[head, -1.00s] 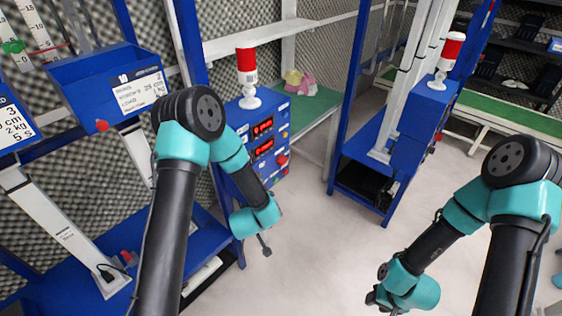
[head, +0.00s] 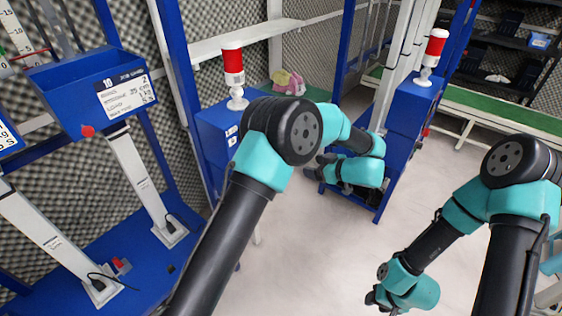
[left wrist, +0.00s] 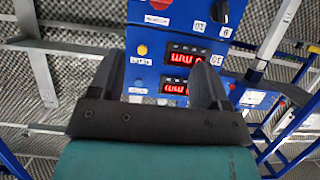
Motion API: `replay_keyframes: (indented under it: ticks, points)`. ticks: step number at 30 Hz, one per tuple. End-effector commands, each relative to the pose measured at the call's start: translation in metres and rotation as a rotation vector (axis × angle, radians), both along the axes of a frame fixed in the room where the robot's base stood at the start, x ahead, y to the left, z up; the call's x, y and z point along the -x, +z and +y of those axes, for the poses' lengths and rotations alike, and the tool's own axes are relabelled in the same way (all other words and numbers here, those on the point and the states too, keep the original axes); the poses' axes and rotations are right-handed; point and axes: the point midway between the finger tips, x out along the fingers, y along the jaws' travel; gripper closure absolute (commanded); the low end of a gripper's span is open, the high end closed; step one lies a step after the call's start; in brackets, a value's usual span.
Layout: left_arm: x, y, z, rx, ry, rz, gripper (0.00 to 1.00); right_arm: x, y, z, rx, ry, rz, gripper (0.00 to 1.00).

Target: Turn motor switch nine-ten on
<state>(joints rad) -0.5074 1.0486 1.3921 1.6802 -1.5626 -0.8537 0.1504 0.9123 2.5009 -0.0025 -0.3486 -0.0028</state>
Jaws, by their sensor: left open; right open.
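The blue control box (head: 213,128) stands left of centre in the head view, its front mostly hidden by my left arm. The left wrist view shows its blue panel (left wrist: 150,35) with two red displays (left wrist: 180,58), a yellow button (left wrist: 142,50), a red control (left wrist: 158,4) at the top edge and white labels. I cannot read which control is nine-ten. My left gripper (left wrist: 158,78) is open and empty, its fingers in front of the panel; in the head view its tip (head: 313,172) is small and dark. My right gripper (head: 376,298) is low at right, away from the box, its fingers barely visible.
A red and white beacon (head: 233,75) stands on the box. A second blue cabinet (head: 410,105) with a beacon (head: 432,52) is behind. A blue bench (head: 140,255) with white posts is at left. The pale floor (head: 330,250) between the arms is clear.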

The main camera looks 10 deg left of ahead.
Motion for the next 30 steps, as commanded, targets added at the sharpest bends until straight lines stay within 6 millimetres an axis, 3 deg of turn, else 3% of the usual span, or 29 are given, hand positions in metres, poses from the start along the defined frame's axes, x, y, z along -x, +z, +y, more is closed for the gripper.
replay_keyframes:
  ticks: [14,30]
  points:
    - [-0.004,-0.004,0.008,0.000,0.001,0.000,0.30,0.000,0.000,0.000,0.000,0.000,0.000,0.57]
    - [-0.037,-0.036,0.077,-0.001,0.003,0.001,0.30,0.000,0.000,0.000,0.000,0.000,0.000,0.57]
